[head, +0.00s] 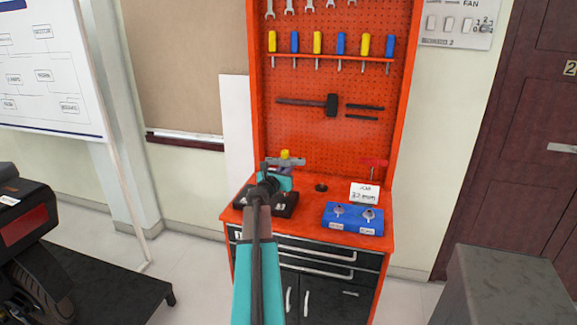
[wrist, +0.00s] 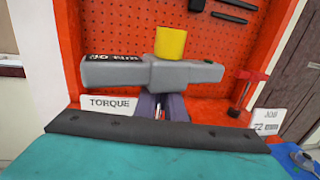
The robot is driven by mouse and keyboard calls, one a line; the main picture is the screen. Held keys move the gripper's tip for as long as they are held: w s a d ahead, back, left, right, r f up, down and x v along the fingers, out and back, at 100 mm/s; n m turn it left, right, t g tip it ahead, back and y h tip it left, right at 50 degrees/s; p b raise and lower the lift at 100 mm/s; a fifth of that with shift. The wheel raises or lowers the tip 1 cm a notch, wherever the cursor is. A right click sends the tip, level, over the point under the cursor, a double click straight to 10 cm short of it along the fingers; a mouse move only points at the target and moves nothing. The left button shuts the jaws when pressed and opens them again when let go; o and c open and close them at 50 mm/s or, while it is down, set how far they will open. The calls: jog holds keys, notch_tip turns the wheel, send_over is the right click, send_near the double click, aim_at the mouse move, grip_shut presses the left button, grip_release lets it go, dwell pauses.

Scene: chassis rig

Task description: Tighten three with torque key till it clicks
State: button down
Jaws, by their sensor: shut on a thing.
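The torque key is a grey bar with a yellow knob on top; it shows in the head view (head: 285,160) and, close up, in the wrist view (wrist: 155,73). A black block (head: 290,206) with small white number labels sits on the bench under my arm; one label seems to hold a 3. My arm hides part of this block, and I cannot make out its bolts.
A blue block (head: 352,219) with two studs stands at the bench's right front, before a white "22 mm" card (head: 364,192). A red-handled tool (head: 373,163) stands behind. The red pegboard (head: 335,80) with hung tools rises at the back. A grey box (head: 505,290) is at lower right.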

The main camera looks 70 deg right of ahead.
jog(key=shift+s+a+m+g+y+p, duration=0.1)
jog(key=shift+s+m+g+y+p, duration=0.15)
jog(key=shift+m+g, duration=0.6)
jog(key=shift+s+d+m+g+y+p, duration=0.1)
jog(key=shift+m+g+y+p, duration=0.35)
jog(key=shift+g, duration=0.75)
jog(key=shift+s+a+m+g+y+p, duration=0.1)
jog(key=shift+s+m+g+y+p, duration=0.15)
jog(key=shift+m+g, duration=0.65)
jog(key=shift+s+a+m+g+y+p, duration=0.1)
jog(key=shift+s+m+g+y+p, duration=0.1)
jog(key=shift+m+g+y, duration=0.45)
jog(key=shift+s+a+m+g+y+p, duration=0.1)
jog(key=shift+m+g+y+p, duration=0.15)
jog(key=shift+g, duration=0.75)
jog(key=shift+s+a+m+g+y+p, duration=0.15)
jog(key=shift+m+g+y+p, duration=0.15)
jog(key=shift+m+g+y, duration=0.5)
jog(key=shift+s, duration=0.1)
jog(key=shift+n+t+h, duration=0.5)
jog(key=shift+n+h, duration=0.1)
jog(key=shift+h, duration=0.05)
jog(key=shift+r, duration=0.35)
jog(key=shift+r+p, duration=1.5)
jog(key=shift+r, duration=0.7)
